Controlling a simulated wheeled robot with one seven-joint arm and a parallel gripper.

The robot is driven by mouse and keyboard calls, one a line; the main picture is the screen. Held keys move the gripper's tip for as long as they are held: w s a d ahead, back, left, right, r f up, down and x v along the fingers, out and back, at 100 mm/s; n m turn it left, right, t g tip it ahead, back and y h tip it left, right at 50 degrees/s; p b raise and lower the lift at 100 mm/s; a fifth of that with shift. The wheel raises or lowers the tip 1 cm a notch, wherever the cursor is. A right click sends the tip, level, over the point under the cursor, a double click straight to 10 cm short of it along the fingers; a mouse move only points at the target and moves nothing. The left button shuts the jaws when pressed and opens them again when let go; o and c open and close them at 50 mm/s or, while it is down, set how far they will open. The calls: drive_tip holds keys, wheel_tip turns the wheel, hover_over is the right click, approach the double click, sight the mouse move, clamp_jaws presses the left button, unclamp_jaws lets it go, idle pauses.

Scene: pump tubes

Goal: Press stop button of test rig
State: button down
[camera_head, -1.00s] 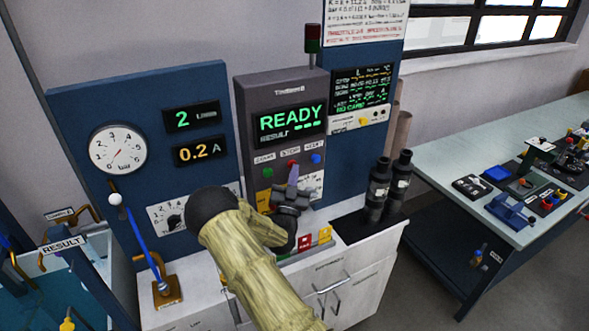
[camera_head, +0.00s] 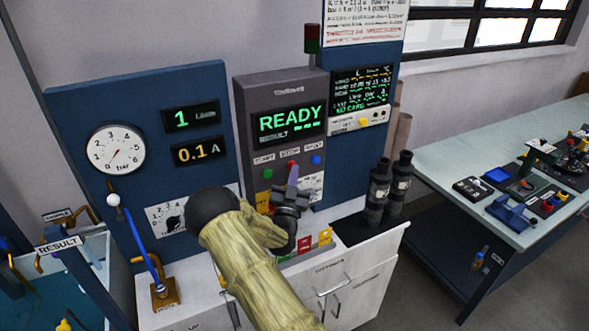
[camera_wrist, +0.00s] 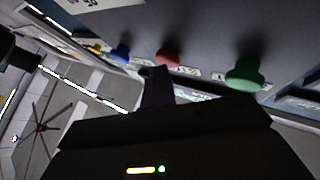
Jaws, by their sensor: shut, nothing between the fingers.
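The test rig (camera_head: 247,92) is a grey panel whose screen reads READY. Below the screen are a green button (camera_head: 267,173), a red stop button (camera_head: 291,164) and a blue button (camera_head: 316,160). My gripper (camera_head: 292,172) is shut and empty, its tip right at or just below the red button in the head view. The wrist view shows the gripper (camera_wrist: 158,72) close to the red button (camera_wrist: 167,57), with the green button (camera_wrist: 245,75) to the right and the blue one (camera_wrist: 120,53) to the left. I cannot tell whether the tip touches the red button.
A blue panel with a pressure gauge (camera_head: 116,149) stands left of the rig. A blue lever (camera_head: 143,240) rises in front of it. Dark cylinders (camera_head: 379,185) stand on the cabinet at right. A workbench (camera_head: 440,165) with parts is farther right.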

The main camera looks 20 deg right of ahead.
drive_tip(key=shift+a+r, duration=0.1)
drive_tip(key=shift+r, duration=0.1)
drive_tip(key=s, duration=0.3)
drive_tip(key=s+b, duration=0.1)
drive_tip(key=s, duration=0.1)
drive_tip(key=shift+s+f, duration=0.25)
drive_tip(key=shift+s, duration=0.05)
drive_tip(key=shift+d, duration=0.2)
idle(0.5)
